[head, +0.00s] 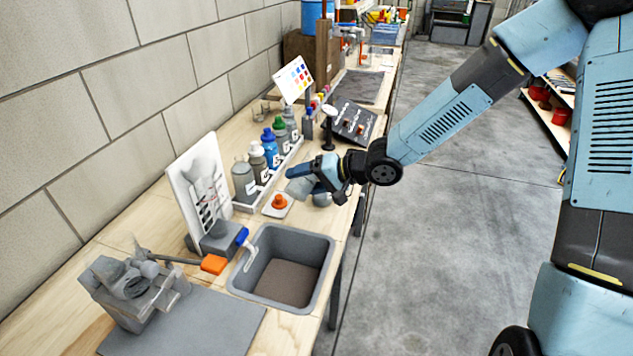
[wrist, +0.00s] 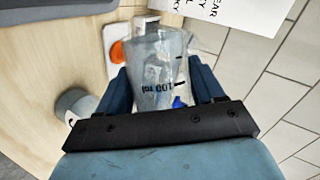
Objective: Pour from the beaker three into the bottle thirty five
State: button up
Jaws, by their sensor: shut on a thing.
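My gripper (head: 303,183) is over the bench, beside the row of bottles. In the wrist view my gripper (wrist: 160,76) is shut on a clear glass beaker (wrist: 157,48) with a dark "100 ml" mark. The same beaker (head: 297,188) shows only partly in the head view, and I cannot tell its contents. Bottles stand in a white rack: a grey one (head: 243,181), one with a white cap (head: 258,164), a blue one (head: 270,149), one with a green cap (head: 280,130) and a grey one behind. Their labels are too small to read, so I cannot tell which is thirty five.
An orange object (head: 279,202) sits on a white pad near my gripper. A grey round vessel (wrist: 76,103) stands close by. A sink (head: 283,266) is in front, with a white panel (head: 199,183) behind it. A black stand (head: 328,128) is beyond the bottles.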

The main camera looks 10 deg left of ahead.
jog(key=shift+r+m+g+p, duration=0.3)
jog(key=shift+r+m+p, duration=0.1)
jog(key=shift+r+p, duration=0.2)
dwell(1.1)
jog(key=shift+w+r+m+y, duration=0.15)
jog(key=shift+r+m+y, duration=0.05)
jog(key=shift+m+y, duration=0.1)
dwell(0.9)
jog(key=shift+s+f+n, duration=0.25)
jog(key=shift+f+n, duration=0.25)
jog(key=shift+w+f+n+t+h, duration=0.15)
jog(key=shift+f+n+t+h, duration=0.5)
jog(key=shift+f+t, duration=0.2)
jog(key=shift+f, duration=0.1)
